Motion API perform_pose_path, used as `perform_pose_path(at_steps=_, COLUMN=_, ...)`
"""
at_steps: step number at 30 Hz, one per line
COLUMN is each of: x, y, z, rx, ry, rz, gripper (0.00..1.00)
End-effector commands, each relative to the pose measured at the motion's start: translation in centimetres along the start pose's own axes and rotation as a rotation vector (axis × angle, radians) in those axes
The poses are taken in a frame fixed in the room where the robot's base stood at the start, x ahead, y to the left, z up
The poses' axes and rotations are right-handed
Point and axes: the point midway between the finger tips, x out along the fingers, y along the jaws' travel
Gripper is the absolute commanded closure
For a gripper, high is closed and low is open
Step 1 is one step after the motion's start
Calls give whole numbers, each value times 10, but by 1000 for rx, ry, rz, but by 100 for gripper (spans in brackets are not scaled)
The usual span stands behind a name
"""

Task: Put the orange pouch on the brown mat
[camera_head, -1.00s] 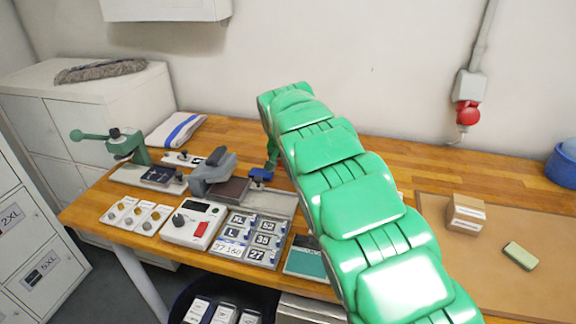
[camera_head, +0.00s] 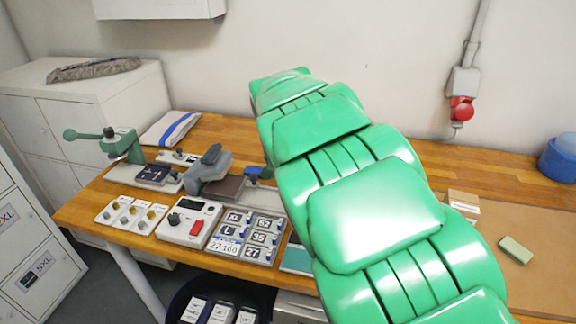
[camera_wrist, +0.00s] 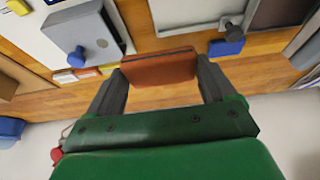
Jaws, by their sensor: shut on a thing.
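The orange-brown pouch (camera_wrist: 158,68) is between the two fingers of my gripper (camera_wrist: 158,78) in the wrist view. The fingers are shut on its two ends, and the wooden tabletop shows beneath and around it. In the head view my green arm hides the gripper and the pouch. The brown mat (camera_head: 545,285) lies flat on the right part of the table in the head view. Its left part is hidden behind my arm.
A grey press (camera_head: 208,175), a white control box (camera_head: 190,222) and a tray of number tiles (camera_head: 248,238) stand on the table's left half. A folded towel (camera_head: 170,128) lies behind them. A blue tub (camera_head: 558,158) is at the back right. The mat's front right is bare.

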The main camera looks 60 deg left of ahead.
Motion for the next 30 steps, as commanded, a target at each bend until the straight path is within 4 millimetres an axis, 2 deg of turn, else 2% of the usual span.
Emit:
perform_pose_path(at_steps=11, x=-3, y=3, z=3, rx=1, ry=0, rz=1, gripper=46)
perform_pose_path(at_steps=14, x=-1, y=11, z=0, rx=10, ry=-1, rz=5, gripper=46)
perform_pose_path(at_steps=17, x=2, y=33, z=-9, rx=33, ry=-1, rz=15, gripper=46)
perform_pose_path(at_steps=20, x=6, y=65, z=-20, rx=67, ry=-1, rz=29, gripper=46)
perform_pose_path(at_steps=30, x=17, y=197, z=-50, rx=201, ry=-1, rz=85, gripper=46)
